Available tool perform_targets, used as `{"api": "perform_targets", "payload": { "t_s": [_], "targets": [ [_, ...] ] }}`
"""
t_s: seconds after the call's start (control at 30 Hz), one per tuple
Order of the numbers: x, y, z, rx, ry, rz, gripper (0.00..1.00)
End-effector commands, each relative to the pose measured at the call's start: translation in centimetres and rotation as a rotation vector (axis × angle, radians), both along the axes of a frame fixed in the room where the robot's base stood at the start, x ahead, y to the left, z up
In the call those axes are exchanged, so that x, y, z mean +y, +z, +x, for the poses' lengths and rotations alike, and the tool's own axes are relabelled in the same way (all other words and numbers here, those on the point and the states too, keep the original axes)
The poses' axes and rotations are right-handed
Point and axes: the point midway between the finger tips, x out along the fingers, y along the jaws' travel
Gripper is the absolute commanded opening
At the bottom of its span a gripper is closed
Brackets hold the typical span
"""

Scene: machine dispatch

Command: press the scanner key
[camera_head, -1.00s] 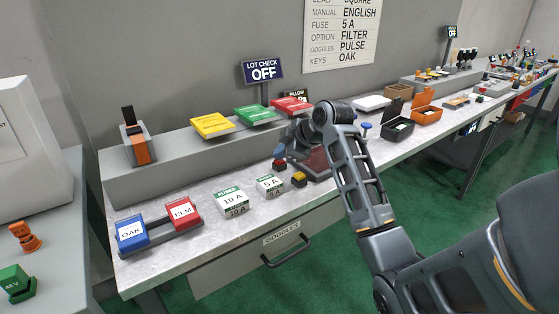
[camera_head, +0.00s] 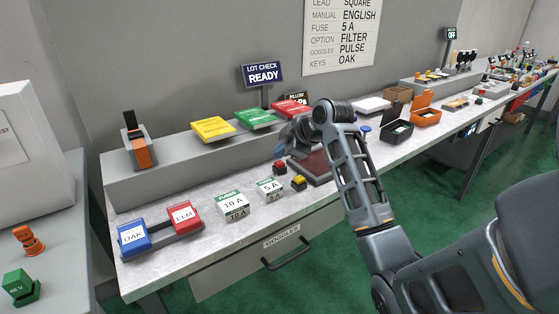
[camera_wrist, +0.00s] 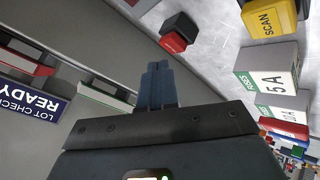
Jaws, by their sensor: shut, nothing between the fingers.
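The yellow key marked SCAN (camera_wrist: 268,20) is at the top right of the wrist view. It also shows in the head view (camera_head: 299,183) near the front of the bench. A red key on a dark base (camera_wrist: 176,36) is beside it, and also shows in the head view (camera_head: 280,168). My gripper (camera_wrist: 157,72) is shut and empty, with its fingertips apart from both keys. In the head view my gripper (camera_head: 288,147) is above and behind the red key. The LOT CHECK sign (camera_head: 263,75) reads READY.
White-green fuse boxes, 10 A (camera_head: 234,204) and 5 A (camera_head: 270,189), stand left of the keys. A dark red tray (camera_head: 315,168) lies to their right. Yellow, green and red manuals lie on the raised shelf (camera_head: 150,182) behind. Bare bench lies in front.

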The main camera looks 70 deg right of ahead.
Motion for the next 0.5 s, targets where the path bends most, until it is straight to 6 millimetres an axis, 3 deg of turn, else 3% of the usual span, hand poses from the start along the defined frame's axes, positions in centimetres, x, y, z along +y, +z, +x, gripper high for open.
{"api": "perform_targets", "payload": {
  "t_s": [0.33,0.5],
  "targets": [
    [0.0,0.2,0.0,0.0,0.0,0.0,0.0],
    [0.0,1.4,0.0,0.0,-0.001,-0.001,0.0]
  ]
}}
